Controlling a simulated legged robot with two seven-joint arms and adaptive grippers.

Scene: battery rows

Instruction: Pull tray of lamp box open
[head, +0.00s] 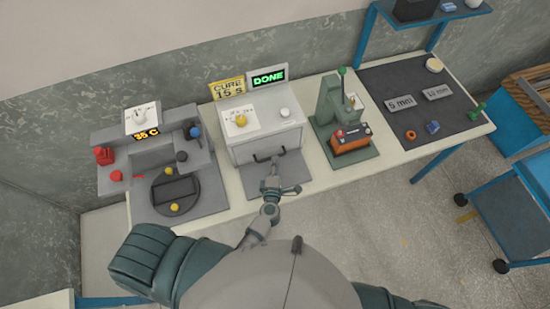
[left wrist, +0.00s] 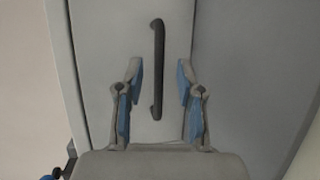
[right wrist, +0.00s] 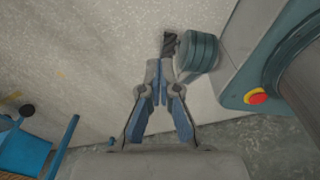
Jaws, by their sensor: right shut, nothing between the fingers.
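The lamp box (head: 265,122) is a pale box with a lit DONE display (head: 268,77) behind it. Its tray front carries a dark bar handle (head: 268,156), and the tray looks closed. In the left wrist view the handle (left wrist: 157,70) runs upright in the picture, between and ahead of the fingers. My left gripper (head: 271,177) is at the front of the box; its fingers (left wrist: 160,90) are open on either side of the handle. I cannot tell any contact. My right gripper (right wrist: 158,88) is shut and empty, away from the box.
A grey station with a 35 C display (head: 146,133) stands left of the box. A green press (head: 333,105) with an orange block (head: 350,139) stands right. A dark mat (head: 440,112) with small parts lies farther right. A blue cart (head: 510,205) stands on the floor.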

